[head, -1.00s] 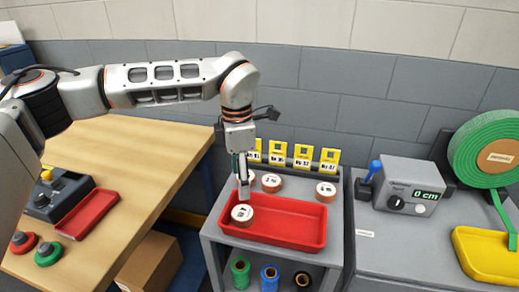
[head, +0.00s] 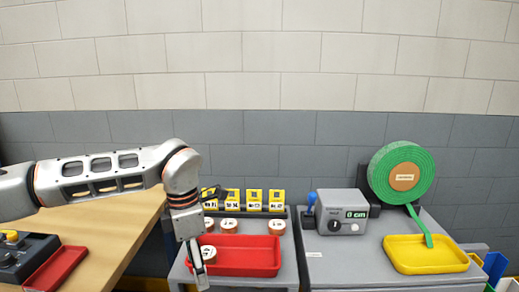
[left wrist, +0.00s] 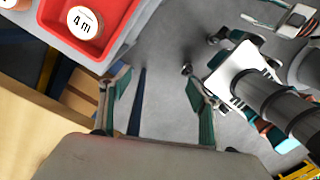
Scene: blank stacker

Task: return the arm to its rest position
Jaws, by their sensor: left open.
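My left arm comes in from the left in the head view, and its gripper (head: 198,272) points down over the front left of the red tray (head: 262,256). In the left wrist view the two fingers of this gripper (left wrist: 155,85) stand wide apart with nothing between them, only grey floor below. A round labelled roll (head: 208,254) lies at the left end of the tray, partly behind the gripper. The left wrist view shows it (left wrist: 85,22) in the tray, marked "4 m", apart from the fingers. My right gripper cannot be made out.
Several labelled rolls (head: 229,226) stand behind the tray, before yellow cards (head: 254,200). To the right are a grey length counter (head: 341,212), a green reel (head: 402,173) and a yellow tray (head: 426,254). A wooden table (head: 95,232) is at left. Parts of my body show in the left wrist view.

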